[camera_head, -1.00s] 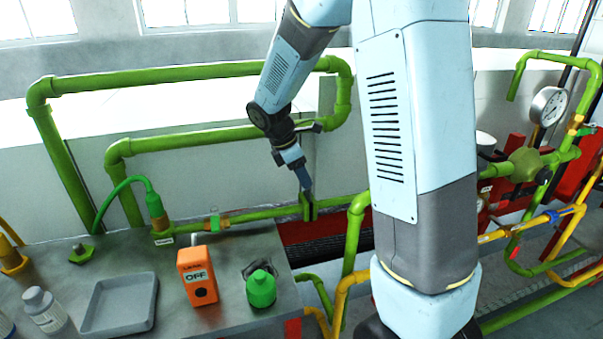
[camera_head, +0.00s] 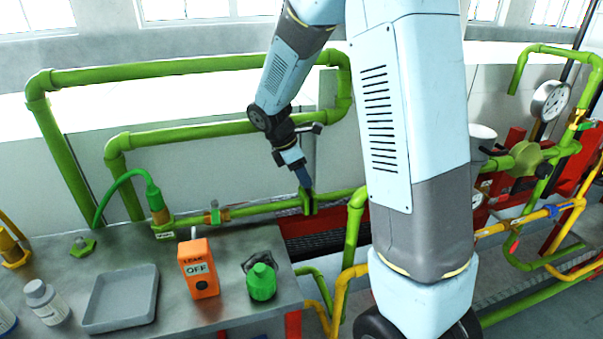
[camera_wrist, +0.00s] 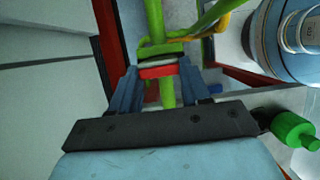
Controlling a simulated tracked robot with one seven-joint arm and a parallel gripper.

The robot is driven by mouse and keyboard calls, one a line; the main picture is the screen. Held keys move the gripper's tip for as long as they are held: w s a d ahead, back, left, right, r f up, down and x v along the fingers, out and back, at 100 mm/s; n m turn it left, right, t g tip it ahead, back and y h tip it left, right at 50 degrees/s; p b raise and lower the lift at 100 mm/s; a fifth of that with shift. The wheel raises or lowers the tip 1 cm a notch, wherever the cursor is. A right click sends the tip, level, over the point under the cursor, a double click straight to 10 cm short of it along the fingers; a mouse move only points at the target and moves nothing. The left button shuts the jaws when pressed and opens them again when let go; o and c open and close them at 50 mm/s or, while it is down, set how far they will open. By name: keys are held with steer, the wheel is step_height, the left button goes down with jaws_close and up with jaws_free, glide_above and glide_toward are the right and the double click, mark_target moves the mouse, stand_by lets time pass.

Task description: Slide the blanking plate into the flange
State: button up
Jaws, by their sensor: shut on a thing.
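The green flange (camera_head: 309,203) sits in the green pipe right of the bench, with a narrow upright slot between its two halves. My gripper (camera_head: 304,181) points down at the flange's top, very close to it. In the wrist view my gripper (camera_wrist: 159,69) has its two blue fingers shut on the blanking plate's red part (camera_wrist: 157,72). A thin grey edge of the plate shows just beyond the red, against the green flange (camera_wrist: 160,49). The plate is too small and covered to make out in the head view. I cannot tell how deep it sits in the slot.
The bench holds a grey tray (camera_head: 120,300), an orange box marked OFF (camera_head: 199,269), a green bottle (camera_head: 262,282) and a white bottle (camera_head: 45,302). Green pipes (camera_head: 200,69) run behind my arm. A gauge (camera_head: 550,101) and valve pipes stand at right.

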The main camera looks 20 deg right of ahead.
steer(key=shift+f, duration=0.8)
steer(key=o, duration=1.2)
steer(key=v, duration=1.3)
steer(key=shift+a+r, duration=0.2)
steer(key=shift+r, duration=0.1)
steer(key=s+d+r+m+t+y, duration=0.1)
steer(key=s+d+r+m+t, duration=0.1)
steer(key=s+m, duration=0.4)
steer(key=s+d+r+m+t+y, duration=0.1)
steer(key=s+d+r+m+y, duration=0.1)
steer(key=s+m, duration=0.4)
steer(key=s+d+r+m+t+y, duration=0.1)
steer(key=s+m, duration=0.5)
steer(key=s, duration=0.7)
steer(key=shift+d+r+t, duration=0.8)
steer(key=shift+d+r, duration=0.4)
steer(key=shift+r, duration=0.15)
